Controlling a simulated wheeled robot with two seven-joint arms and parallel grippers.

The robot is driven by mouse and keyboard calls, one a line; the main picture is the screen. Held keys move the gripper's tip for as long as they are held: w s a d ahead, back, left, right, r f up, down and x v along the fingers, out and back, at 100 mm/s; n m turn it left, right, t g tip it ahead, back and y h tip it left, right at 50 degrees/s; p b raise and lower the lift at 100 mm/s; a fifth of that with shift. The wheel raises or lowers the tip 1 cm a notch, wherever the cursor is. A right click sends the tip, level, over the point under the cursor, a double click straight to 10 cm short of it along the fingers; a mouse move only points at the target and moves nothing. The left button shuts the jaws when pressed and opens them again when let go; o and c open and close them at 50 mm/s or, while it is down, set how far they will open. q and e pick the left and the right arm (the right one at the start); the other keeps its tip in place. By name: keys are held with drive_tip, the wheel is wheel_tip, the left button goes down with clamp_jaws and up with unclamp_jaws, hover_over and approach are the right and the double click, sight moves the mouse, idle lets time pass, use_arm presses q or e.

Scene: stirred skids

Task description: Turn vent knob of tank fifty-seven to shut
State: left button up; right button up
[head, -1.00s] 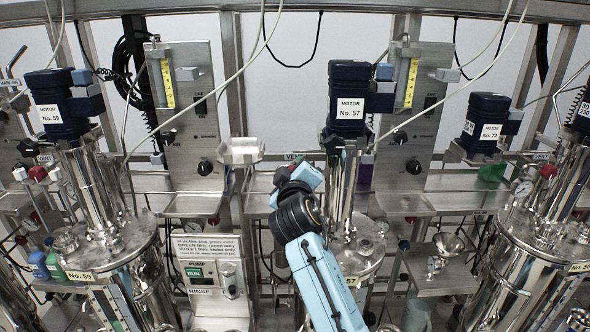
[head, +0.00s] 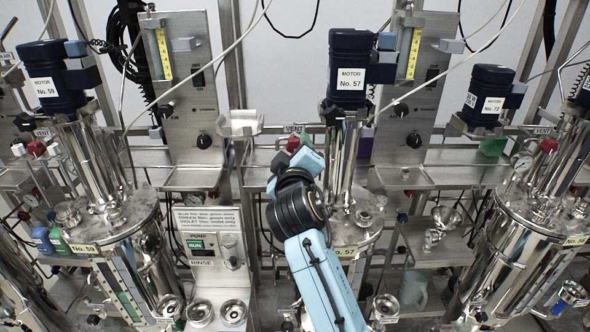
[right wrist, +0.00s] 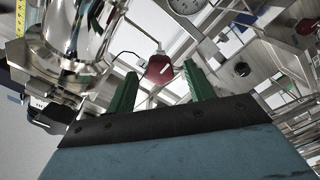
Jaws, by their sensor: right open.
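Tank fifty-seven (head: 352,238) stands in the middle of the head view, with the motor No. 57 (head: 349,70) above it. Its red vent knob (head: 293,144) shows just below a VENT label, partly covered by my arm. In the right wrist view the red knob (right wrist: 160,68) has a pale pointer mark and lies between my green fingertips. My right gripper (right wrist: 159,74) is open, with a finger to each side of the knob and visible gaps. In the head view the right gripper (head: 284,156) is small and largely hidden. My left gripper is out of view.
Tank 59 (head: 110,218) stands at left and another steel tank (head: 535,215) at right. A rinse panel (head: 205,250) is left of my arm. A steel tray (head: 240,124) sits left of the vent knob. A gauge (right wrist: 184,4) shows near the gripper.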

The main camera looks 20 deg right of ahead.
drive_tip(key=v, duration=0.8)
drive_tip(key=a+f+n+g+y, duration=0.1)
drive_tip(key=a+f+g+y, duration=0.1)
drive_tip(key=f, duration=0.9)
drive_tip(key=a+f+n+g+y, duration=0.1)
drive_tip(key=a+f+g+y, duration=0.1)
drive_tip(key=f, duration=0.8)
drive_tip(key=s+d+f+g+y, duration=0.15)
drive_tip(key=s+f, duration=0.35)
drive_tip(key=f, duration=0.7)
drive_tip(key=s+f+g, duration=0.3)
drive_tip(key=s+f, duration=0.1)
drive_tip(key=f, duration=0.8)
drive_tip(key=s+d+f+m+g, duration=0.2)
drive_tip(key=s+d+f, duration=0.1)
drive_tip(key=s+f, duration=0.55)
drive_tip(key=s+d+f+m+g, duration=0.1)
drive_tip(key=s+d+f+g, duration=0.1)
drive_tip(key=s+f, duration=0.65)
drive_tip(key=s+d+f+m+g, duration=0.1)
drive_tip(key=s+d+f+g, duration=0.1)
drive_tip(key=s, duration=0.8)
drive_tip(key=s+d+f+m+g, duration=0.1)
drive_tip(key=s+d, duration=0.4)
drive_tip(key=s, duration=0.6)
wheel_tip(320, 180, down, 2)
drive_tip(key=shift+m+g, duration=0.35)
drive_tip(key=shift+m, duration=0.35)
drive_tip(key=shift+h, duration=0.25)
